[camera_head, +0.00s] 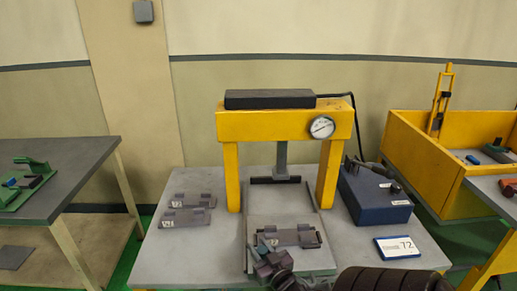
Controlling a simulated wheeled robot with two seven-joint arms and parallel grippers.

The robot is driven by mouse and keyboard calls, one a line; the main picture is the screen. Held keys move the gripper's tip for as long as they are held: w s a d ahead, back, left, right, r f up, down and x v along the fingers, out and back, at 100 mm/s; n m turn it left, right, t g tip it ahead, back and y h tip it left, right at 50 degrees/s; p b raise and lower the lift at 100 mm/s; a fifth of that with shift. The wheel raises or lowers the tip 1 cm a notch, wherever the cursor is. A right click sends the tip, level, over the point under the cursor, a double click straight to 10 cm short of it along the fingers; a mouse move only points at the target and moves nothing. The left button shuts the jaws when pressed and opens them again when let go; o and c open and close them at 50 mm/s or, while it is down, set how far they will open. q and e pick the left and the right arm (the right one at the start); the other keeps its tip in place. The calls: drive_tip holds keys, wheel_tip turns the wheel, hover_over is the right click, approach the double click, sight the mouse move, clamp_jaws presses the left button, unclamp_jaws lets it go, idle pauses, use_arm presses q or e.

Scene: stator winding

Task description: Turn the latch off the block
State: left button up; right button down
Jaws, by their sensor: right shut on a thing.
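The grey block (290,238) lies on the light plate of the yellow press, below the raised press head. My right gripper (266,250) comes in from the lower right and is at the block's front left end. It is shut on a small part there, which looks like the latch; the fingers mostly hide it, so its angle cannot be told. My left gripper is not in view.
The yellow press (270,124) has a post on each side of the block, and its dark ram bar (275,180) hangs above. Two similar grey parts (186,217) lie on the table to the left. A blue control box (376,196) and a sign (397,248) stand at right.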

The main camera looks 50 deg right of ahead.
drive_tip(key=c, duration=1.1)
unclamp_jaws()
drive_tip(key=shift+o, duration=0.2)
drive_tip(key=shift+b+v, duration=0.7)
drive_tip(key=shift+v, duration=3.2)
